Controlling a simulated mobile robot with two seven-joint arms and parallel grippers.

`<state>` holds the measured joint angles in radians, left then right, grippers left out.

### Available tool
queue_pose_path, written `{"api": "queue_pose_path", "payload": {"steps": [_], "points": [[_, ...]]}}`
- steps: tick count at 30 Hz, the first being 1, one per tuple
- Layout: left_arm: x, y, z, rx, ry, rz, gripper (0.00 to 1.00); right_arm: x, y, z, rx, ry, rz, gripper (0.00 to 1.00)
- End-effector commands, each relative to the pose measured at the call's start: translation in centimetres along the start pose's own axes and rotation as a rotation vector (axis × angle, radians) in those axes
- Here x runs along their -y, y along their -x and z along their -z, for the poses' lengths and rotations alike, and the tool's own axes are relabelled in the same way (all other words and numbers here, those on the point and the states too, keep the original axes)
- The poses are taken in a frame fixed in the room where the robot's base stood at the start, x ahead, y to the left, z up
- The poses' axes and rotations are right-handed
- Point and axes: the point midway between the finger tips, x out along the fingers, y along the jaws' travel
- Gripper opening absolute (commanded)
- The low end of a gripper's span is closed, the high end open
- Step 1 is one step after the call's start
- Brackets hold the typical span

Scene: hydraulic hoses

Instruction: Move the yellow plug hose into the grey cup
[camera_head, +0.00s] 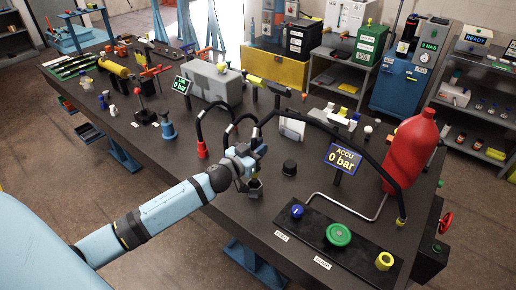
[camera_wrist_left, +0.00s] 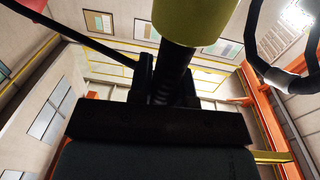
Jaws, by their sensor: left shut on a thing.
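My left gripper (camera_head: 247,160) is shut on a black hose and stands above the table near its middle. In the left wrist view, a yellow plug (camera_wrist_left: 195,15) sits on the black hose stem (camera_wrist_left: 168,75) at the fingers. In the head view the gripper hides this plug. A long black hose (camera_head: 322,122) arches from the gripper to the right, down to a small yellow fitting (camera_head: 401,221). A small dark grey, open-topped piece (camera_head: 255,189) shows just below the gripper; I cannot tell whether it is the grey cup. My right gripper is not in view.
A red-plug hose (camera_head: 202,149) stands left of the gripper. A black knob (camera_head: 289,167), an "ACCU 0 bar" sign (camera_head: 344,158) and a red bottle (camera_head: 409,152) stand to the right. A black valve panel (camera_head: 330,239) lies at the near right. The table's near left is mostly clear.

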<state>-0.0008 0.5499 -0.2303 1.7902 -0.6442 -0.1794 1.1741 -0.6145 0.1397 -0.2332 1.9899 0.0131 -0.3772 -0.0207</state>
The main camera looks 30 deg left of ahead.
Motion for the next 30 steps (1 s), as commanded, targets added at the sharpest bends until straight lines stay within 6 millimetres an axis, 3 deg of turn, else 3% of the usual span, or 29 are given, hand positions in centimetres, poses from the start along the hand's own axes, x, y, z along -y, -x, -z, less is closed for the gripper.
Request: {"api": "queue_pose_path", "payload": {"steps": [30], "points": [[0.03,-0.01,0.06,-0.001,-0.001,0.0,0.0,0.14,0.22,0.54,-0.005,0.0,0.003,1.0]]}}
